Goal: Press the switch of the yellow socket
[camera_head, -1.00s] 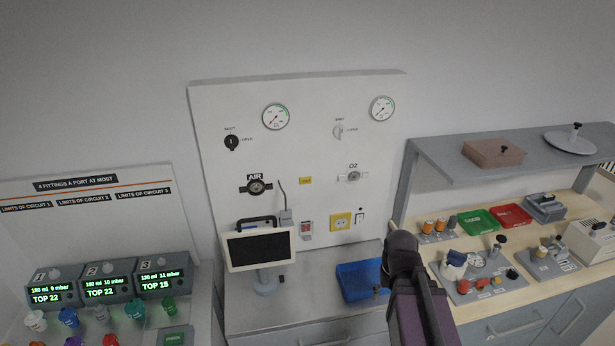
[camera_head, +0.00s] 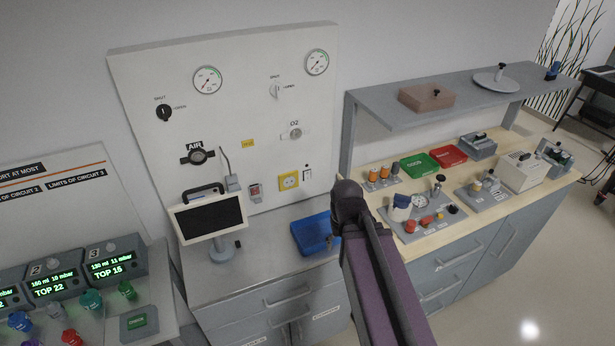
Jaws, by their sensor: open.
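The yellow socket (camera_head: 288,181) is a square yellow plate with a pale centre, low on the right part of the upright white panel. A small white switch plate (camera_head: 307,174) with a dark mark above it is just to its right; its exact position is too small to tell. My arm, with a dark rounded joint and purple link, rises from the bottom right, in front of the bench and right of the socket in the picture. I cannot make out my gripper; its jaws do not show.
A monitor (camera_head: 209,217) stands on the metal bench left of the socket. A blue tray (camera_head: 309,236) lies below the socket. A red-fronted device (camera_head: 256,193) is left of it. The wooden bench (camera_head: 408,179) and grey shelf (camera_head: 455,104) stand right, with open floor beyond.

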